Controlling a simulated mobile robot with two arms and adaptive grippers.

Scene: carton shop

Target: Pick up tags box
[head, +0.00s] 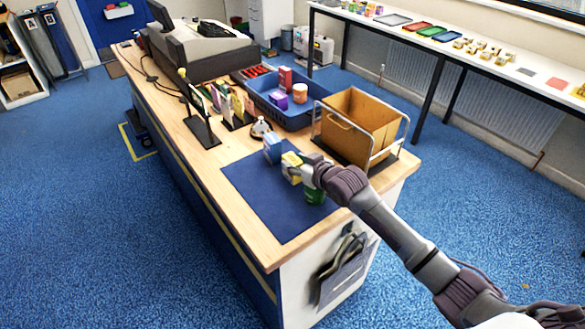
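A small yellow box (291,160) stands on the dark blue mat (252,184) on the wooden counter. My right gripper (295,172) is right at the yellow box, reaching in from the right, and covers part of it. I cannot tell whether its fingers are closed on the box. A light blue box (272,148) stands just left of and behind the yellow one. A green can (315,196) stands below the gripper, partly hidden by it. No label is readable, so I cannot tell which is the tags box. My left gripper is not in view.
A brown carton in a wire frame (374,146) stands close behind the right gripper. A blue tray (262,97) with small items, a bell (261,127) and card holders (204,128) stand farther back. The mat's front part is clear.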

